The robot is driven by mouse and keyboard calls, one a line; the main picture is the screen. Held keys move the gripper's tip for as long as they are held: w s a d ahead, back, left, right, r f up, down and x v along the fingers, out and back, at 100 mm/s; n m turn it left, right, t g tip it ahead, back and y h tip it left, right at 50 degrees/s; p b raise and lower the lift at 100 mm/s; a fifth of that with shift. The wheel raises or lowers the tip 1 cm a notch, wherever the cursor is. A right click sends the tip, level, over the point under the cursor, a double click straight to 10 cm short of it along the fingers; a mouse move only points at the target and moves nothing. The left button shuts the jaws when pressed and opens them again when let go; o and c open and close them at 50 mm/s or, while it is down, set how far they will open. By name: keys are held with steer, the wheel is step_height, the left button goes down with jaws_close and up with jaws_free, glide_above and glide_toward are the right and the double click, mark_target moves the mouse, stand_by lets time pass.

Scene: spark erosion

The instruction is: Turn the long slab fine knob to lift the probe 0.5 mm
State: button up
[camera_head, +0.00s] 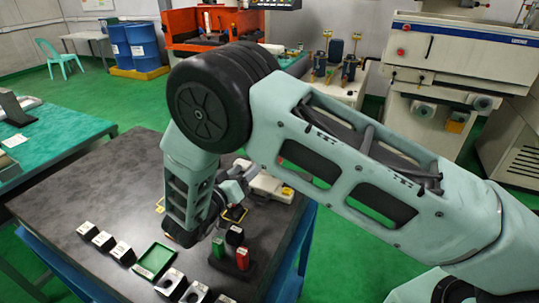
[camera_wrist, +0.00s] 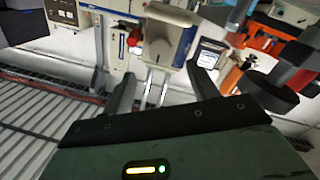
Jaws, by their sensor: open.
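In the wrist view my gripper (camera_wrist: 160,78) has its two dark fingers spread apart, with nothing held between them. Beyond and between the fingertips is a beige block with a round knob-like face (camera_wrist: 158,52), and two bright metal rods run below it. I cannot tell for sure whether this is the long slab fine knob, nor whether a finger touches it. In the head view my arm hides most of the gripper and the work spot. A pale beige device (camera_head: 268,186) shows just right of my wrist on the dark table. No probe is clearly visible.
The table's left part is clear. A white machine (camera_head: 455,55) stands behind.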

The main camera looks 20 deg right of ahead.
steer(key=p+x, duration=0.3)
steer(key=x, duration=0.4)
steer(key=shift+w+p, duration=0.15)
steer(key=shift+p, duration=0.2)
steer(key=c, duration=1)
